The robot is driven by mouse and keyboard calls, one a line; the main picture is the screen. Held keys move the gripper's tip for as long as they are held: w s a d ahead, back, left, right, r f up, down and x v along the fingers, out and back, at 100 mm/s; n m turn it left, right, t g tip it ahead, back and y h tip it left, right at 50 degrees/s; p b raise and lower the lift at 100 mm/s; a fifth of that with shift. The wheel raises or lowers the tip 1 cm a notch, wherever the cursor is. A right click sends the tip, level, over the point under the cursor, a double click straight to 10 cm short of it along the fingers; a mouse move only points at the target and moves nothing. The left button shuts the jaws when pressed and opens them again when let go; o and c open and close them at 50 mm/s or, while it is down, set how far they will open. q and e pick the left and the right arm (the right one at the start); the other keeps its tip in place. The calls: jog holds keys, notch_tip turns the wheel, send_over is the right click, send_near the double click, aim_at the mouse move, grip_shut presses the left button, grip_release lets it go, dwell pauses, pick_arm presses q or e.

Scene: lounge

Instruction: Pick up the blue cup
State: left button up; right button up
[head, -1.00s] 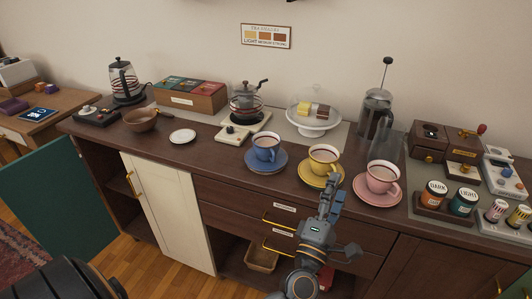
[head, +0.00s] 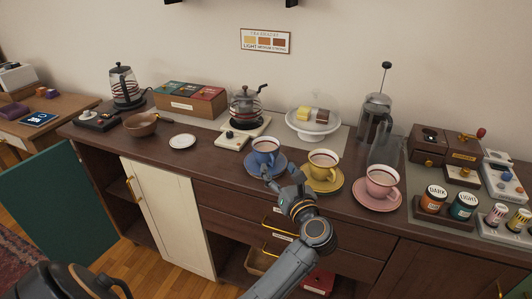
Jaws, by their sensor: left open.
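I cannot tell whether a finger touches the cup or saucer. The gripper hides part of the saucer's front. My right gripper is not in view.
Close to the right stand a yellow cup (head: 322,163) and a pink cup (head: 381,180) on matching saucers. Behind are a glass kettle (head: 246,107), a domed cake stand (head: 313,129) and a French press (head: 375,121).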

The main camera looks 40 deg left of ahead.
aim_at(272, 155)
pick_arm(q)
jog(key=x, duration=0.6)
jog(key=shift+w+a, duration=0.15)
jog(key=shift+w, duration=0.15)
jog(key=shift+r, duration=0.1)
grip_shut()
